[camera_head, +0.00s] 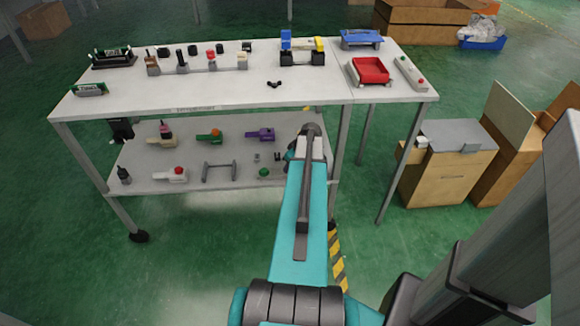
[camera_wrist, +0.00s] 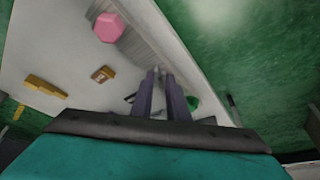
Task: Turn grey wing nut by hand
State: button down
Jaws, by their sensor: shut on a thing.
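My gripper (camera_wrist: 161,74) shows in the wrist view, with its two dark fingers close together over a pale shelf surface. It is shut on a small grey piece at the fingertips, which appears to be the grey wing nut (camera_wrist: 157,69); the fingers hide most of it, and its wings' angle cannot be told. In the head view my arm reaches to the right part of the lower shelf (camera_head: 222,184) and hides the fingertips and the nut.
A green knob (camera_wrist: 192,103) lies right of the fingers, a pink knob (camera_wrist: 107,27) and brown block (camera_wrist: 103,74) to the left. In the head view, the upper tabletop (camera_head: 215,88) overhangs the shelf; a table leg (camera_head: 340,150) stands right of my arm. A black wing nut (camera_head: 274,84) is on top.

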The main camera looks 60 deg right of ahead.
jog(key=m, duration=0.1)
jog(key=m+h, duration=0.1)
jog(key=m, duration=0.2)
jog(key=shift+a+g, duration=0.3)
jog(key=shift+g, duration=0.1)
jog(key=m, duration=0.1)
jog(key=m+h, duration=0.1)
jog(key=m, duration=0.1)
jog(key=m+g+p, duration=0.1)
jog(key=shift+w+a+m+h, duration=0.15)
jog(key=shift+w+m+h, duration=0.1)
jog(key=shift+m+h, duration=0.15)
jog(key=m+g, duration=0.1)
jog(key=m, duration=0.3)
jog(key=shift+w+a+g+h, duration=0.1)
jog(key=shift+w+g+h, duration=0.1)
jog(key=shift+g+h, duration=0.15)
jog(key=shift+w+m+g+b, duration=0.2)
jog(key=shift+m+g+b, duration=0.4)
jog(key=shift+m, duration=1.6)
jog(key=shift+a+g, duration=0.1)
jog(key=shift+g, duration=0.15)
jog(key=c, duration=1.7)
grip_release()
